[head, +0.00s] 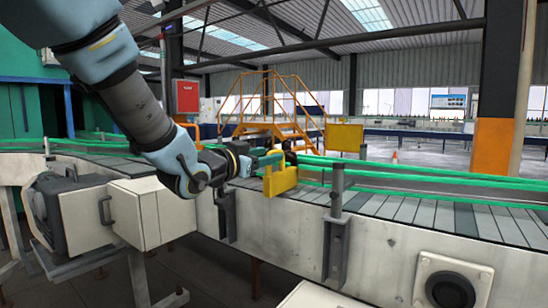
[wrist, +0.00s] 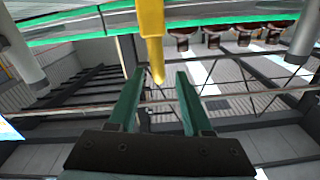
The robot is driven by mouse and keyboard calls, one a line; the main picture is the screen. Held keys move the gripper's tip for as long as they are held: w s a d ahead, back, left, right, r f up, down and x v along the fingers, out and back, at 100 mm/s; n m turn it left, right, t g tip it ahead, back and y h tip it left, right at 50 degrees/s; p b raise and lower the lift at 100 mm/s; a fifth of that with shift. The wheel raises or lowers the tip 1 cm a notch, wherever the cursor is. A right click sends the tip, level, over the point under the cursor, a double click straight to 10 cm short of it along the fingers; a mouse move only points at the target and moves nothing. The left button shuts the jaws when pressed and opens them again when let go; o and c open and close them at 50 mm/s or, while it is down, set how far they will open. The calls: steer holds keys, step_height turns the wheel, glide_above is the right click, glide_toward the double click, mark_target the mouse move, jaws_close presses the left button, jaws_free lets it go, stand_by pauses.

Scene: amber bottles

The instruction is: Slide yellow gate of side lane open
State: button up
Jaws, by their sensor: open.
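A yellow gate piece (head: 281,181) sits at the near edge of the conveyor, by the green guide rails. My gripper (head: 270,160) is right beside it, reaching in from the left, and partly overlaps it in the head view. In the wrist view a narrow yellow bar (wrist: 151,32) hangs down from the top, its tip between the two green fingers of my open gripper (wrist: 158,74). A gap shows on both sides of the bar's tip. Whether either finger touches it is not clear. Any opening behind the gate is hidden in the head view.
Green guide rails (head: 430,178) run along the slatted conveyor (head: 455,215). A grey post (head: 337,190) stands to the right of the gate. A yellow panel (head: 344,137) stands behind. Several brown bottles (wrist: 230,36) show at the upper right of the wrist view.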

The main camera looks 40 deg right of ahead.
steer(key=v, duration=0.6)
steer(key=shift+a+b, duration=0.35)
steer(key=shift+b, duration=0.05)
steer(key=shift+s, duration=0.1)
steer(key=w+a+f+n+t+y+p, duration=0.2)
steer(key=w+a+f+n+y, duration=0.25)
steer(key=w+a, duration=0.35)
steer(key=w+a+f+n+t+y+p, duration=0.2)
steer(key=w+a+f+n+t+y, duration=0.25)
steer(key=a, duration=0.65)
steer(key=s+a+f+n+g+y+p, duration=0.1)
steer(key=a+f+n+g+y, duration=0.15)
steer(key=a, duration=0.55)
steer(key=s+a+f+n+g+y+p, duration=0.1)
steer(key=a+f+n+g+y, duration=0.2)
steer(key=a, duration=0.5)
steer(key=s+a+f+n+g+y+p, duration=0.1)
steer(key=s+a+f+g+y, duration=0.1)
steer(key=s+a, duration=0.4)
steer(key=shift+s+a+f+g+y+p, duration=0.35)
steer(key=shift+s+f+g, duration=0.35)
steer(key=shift+s+g, duration=0.45)
steer(key=shift+n, duration=0.25)
